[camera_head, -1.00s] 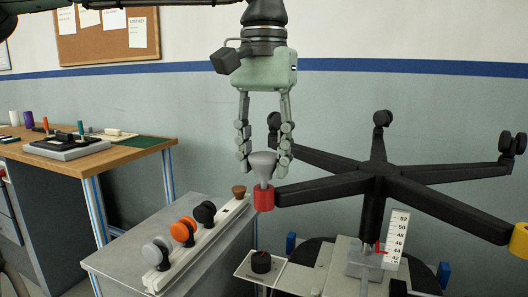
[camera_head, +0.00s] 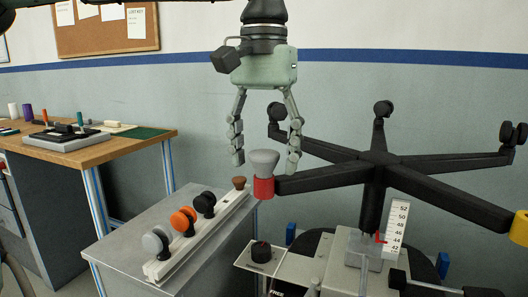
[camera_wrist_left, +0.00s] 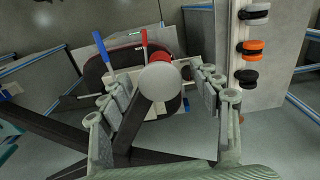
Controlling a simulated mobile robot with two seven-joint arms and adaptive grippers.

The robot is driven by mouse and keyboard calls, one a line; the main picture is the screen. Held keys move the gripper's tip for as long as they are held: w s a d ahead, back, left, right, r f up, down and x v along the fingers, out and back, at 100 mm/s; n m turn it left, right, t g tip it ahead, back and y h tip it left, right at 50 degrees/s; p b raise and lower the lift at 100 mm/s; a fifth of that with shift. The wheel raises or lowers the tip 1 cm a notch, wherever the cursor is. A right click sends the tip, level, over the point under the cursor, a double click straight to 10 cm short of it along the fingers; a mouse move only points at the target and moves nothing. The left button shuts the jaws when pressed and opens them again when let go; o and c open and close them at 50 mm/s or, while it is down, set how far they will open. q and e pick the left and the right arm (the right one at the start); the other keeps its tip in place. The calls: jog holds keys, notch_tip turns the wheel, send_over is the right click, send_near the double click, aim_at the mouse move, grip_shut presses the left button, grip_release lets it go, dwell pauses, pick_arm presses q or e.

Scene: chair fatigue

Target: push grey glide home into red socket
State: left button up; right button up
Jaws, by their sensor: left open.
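The grey glide (camera_head: 264,161) stands upright in the red socket (camera_head: 264,188) at the end of one black leg of the chair base (camera_head: 375,160). Its flared grey head shows above the red rim. My left gripper (camera_head: 264,165) is open, pointing down, with one finger on each side of the glide and visible gaps between. In the left wrist view the round grey glide head (camera_wrist_left: 160,81) lies between the spread fingers, with part of the red socket (camera_wrist_left: 160,57) behind it. The stem is hidden there. My right gripper is not in view.
A grey bench (camera_head: 130,250) at the lower left holds a white rail with grey, orange and black casters and a brown piece. A fixture with a height scale (camera_head: 397,228) stands under the chair base. A wooden table (camera_head: 100,150) is farther left.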

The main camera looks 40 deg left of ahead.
aim_at(264, 153)
pick_arm(q)
notch_tip(264, 153, up, 12)
dwell(0.6)
dwell(0.5)
